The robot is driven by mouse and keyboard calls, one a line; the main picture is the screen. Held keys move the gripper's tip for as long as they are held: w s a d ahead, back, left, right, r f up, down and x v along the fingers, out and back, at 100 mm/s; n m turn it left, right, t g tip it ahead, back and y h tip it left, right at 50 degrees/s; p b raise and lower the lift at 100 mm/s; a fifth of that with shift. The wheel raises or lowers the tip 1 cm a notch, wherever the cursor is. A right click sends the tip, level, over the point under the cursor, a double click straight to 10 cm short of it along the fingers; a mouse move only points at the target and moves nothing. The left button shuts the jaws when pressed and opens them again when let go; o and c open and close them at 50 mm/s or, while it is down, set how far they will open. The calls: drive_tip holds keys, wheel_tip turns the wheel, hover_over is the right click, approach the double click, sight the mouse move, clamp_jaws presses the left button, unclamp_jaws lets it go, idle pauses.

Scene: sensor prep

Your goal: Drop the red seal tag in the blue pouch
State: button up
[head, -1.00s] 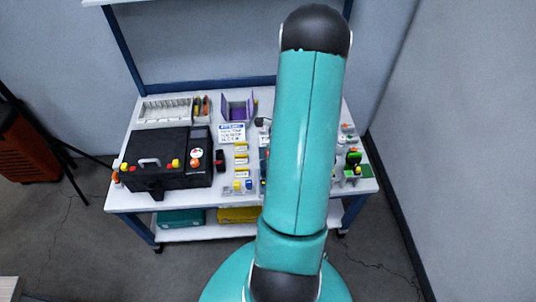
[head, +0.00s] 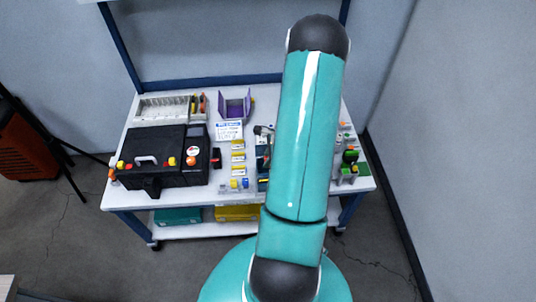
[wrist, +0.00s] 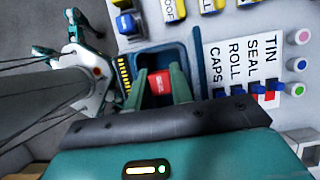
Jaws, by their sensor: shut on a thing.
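The red seal tag (wrist: 160,83) is held between the two green fingers of my gripper (wrist: 161,79) in the wrist view. The blue pouch (wrist: 197,52) is an open, dark-blue-rimmed holder directly behind the fingers in that view. The tag and fingertips appear over its opening; I cannot tell how far in they reach. In the head view my arm covers the tag, and most of the pouch area is hidden.
A label board (wrist: 245,65) reading TIN, SEAL, ROLL, CAPS lies right of the pouch, with blue clips and coloured buttons. Yellow labelled blocks (wrist: 172,10) stand beyond. A black case (head: 165,160) fills the table's left; a purple holder (head: 235,105) stands at the back.

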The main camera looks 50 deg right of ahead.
drive_tip(key=shift+d+f, duration=0.1)
drive_tip(key=shift+f, duration=0.1)
drive_tip(key=o, duration=1)
drive_tip(key=shift+w+d+r, duration=0.1)
drive_tip(key=shift+d+r, duration=0.05)
drive_tip(key=shift+r, duration=0.2)
drive_tip(key=shift+d+r, duration=0.1)
drive_tip(key=shift+r, duration=1.6)
drive_tip(key=shift+c, duration=0.3)
drive_tip(key=shift+o, duration=0.5)
drive_tip(key=shift+r, duration=1.6)
